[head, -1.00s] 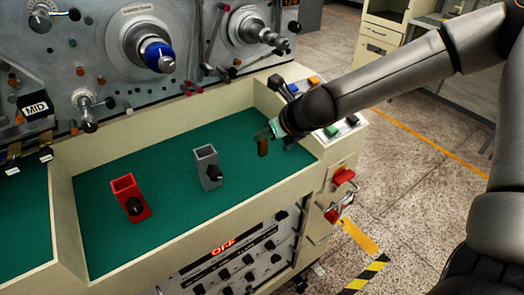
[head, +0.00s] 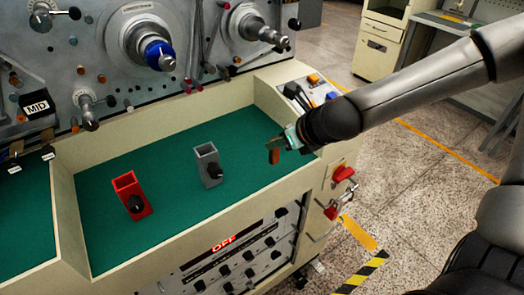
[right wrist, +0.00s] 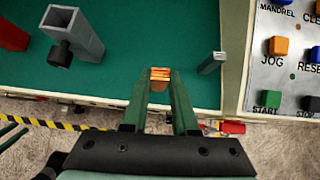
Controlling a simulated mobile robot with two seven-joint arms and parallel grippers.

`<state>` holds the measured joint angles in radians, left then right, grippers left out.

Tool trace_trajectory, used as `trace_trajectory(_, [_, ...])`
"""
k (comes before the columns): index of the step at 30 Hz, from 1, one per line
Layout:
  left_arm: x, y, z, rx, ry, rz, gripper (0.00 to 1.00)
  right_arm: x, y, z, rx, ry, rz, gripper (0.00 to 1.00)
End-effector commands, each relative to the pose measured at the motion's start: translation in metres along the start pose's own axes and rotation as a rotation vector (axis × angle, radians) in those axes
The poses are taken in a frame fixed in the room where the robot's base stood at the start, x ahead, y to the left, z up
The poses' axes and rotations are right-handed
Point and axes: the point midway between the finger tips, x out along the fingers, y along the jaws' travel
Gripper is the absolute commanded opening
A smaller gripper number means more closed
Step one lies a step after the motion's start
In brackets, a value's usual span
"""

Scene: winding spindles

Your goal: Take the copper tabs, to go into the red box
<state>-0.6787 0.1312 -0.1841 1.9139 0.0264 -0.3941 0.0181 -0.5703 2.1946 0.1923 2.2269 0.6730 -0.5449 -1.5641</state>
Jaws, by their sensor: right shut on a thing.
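My right gripper (head: 284,146) is shut on a copper tab (head: 274,156), which hangs from its fingertips above the right part of the green surface. In the right wrist view the copper tab (right wrist: 160,76) sits between the two green fingers (right wrist: 160,92). The red box (head: 126,186), open at the top with a black knob on its front, stands at the left of the green surface. Part of it shows at the left edge of the right wrist view (right wrist: 12,36). I see no other copper tab. My left gripper is not in view.
A grey box (head: 204,158) with a black knob stands between the red box and my gripper. A small grey piece (right wrist: 212,62) stands right of the tab in the right wrist view. A raised cream rim (head: 190,226) borders the surface; a button panel (right wrist: 285,60) lies at the right.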

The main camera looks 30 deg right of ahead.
Motion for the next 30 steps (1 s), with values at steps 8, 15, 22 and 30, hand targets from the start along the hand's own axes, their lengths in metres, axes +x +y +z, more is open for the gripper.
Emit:
trace_trajectory(8, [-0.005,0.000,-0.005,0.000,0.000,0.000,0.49,-0.017,0.000,-0.015,0.001,-0.002,0.001,0.00])
trace_trajectory(15, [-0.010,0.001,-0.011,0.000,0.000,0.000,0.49,-0.031,0.000,-0.028,0.002,-0.002,0.000,0.00])
trace_trajectory(22, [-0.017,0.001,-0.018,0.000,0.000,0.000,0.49,-0.044,-0.001,-0.041,0.001,-0.002,0.000,0.00])
trace_trajectory(30, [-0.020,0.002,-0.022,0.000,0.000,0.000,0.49,-0.051,0.000,-0.051,0.000,-0.002,0.000,0.00])
